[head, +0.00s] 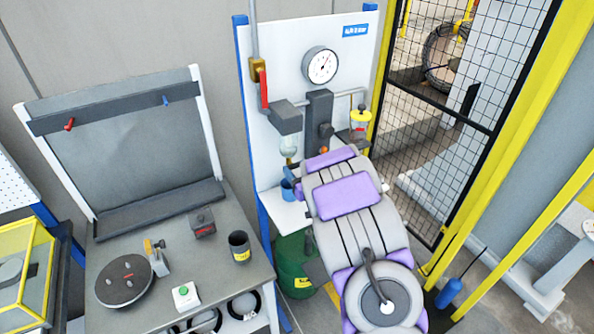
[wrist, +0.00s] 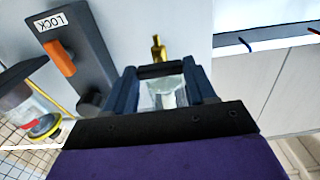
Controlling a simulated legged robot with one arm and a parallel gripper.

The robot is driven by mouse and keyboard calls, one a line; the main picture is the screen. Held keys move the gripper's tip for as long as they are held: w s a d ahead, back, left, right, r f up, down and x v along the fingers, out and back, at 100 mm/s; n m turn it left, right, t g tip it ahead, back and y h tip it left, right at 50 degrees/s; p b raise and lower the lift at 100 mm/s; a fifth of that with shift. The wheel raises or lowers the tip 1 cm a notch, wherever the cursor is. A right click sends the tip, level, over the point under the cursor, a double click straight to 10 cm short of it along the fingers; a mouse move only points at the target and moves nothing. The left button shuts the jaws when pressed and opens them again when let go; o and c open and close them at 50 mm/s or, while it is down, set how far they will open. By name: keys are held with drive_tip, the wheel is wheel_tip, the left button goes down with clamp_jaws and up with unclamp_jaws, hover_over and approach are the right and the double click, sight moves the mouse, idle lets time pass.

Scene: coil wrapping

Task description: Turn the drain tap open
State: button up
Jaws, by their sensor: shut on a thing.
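The drain tap's brass end (wrist: 158,47) shows in the wrist view, just past my fingertips. A dark crosspiece (wrist: 160,71), seemingly part of the tap, spans between the tips. My gripper (wrist: 161,78) is shut on it, one blue finger on each side. The clear bowl (wrist: 164,97) shows between the fingers. In the head view the bowl (head: 288,147) hangs under a grey block on the white panel. My purple and grey arm reaches up to it and hides most of the gripper. The tap's angle is not clear.
A blue cup (head: 287,190) stands on the small shelf below the bowl. A yellow-capped reservoir (head: 361,122) and an orange LOCK lever (wrist: 60,58) are close by. A gauge (head: 320,66) is above. A workbench (head: 215,270) stands left, a mesh fence (head: 430,120) right.

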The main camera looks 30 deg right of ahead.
drive_tip(key=c, duration=0.4)
drive_tip(key=shift+b, duration=0.3)
drive_tip(key=n+b, duration=0.3)
drive_tip(key=shift+f, duration=0.15)
drive_tip(key=shift+n+b, duration=1)
drive_tip(key=shift+n, duration=0.4)
drive_tip(key=o, duration=1.1)
drive_tip(key=shift+c, duration=0.2)
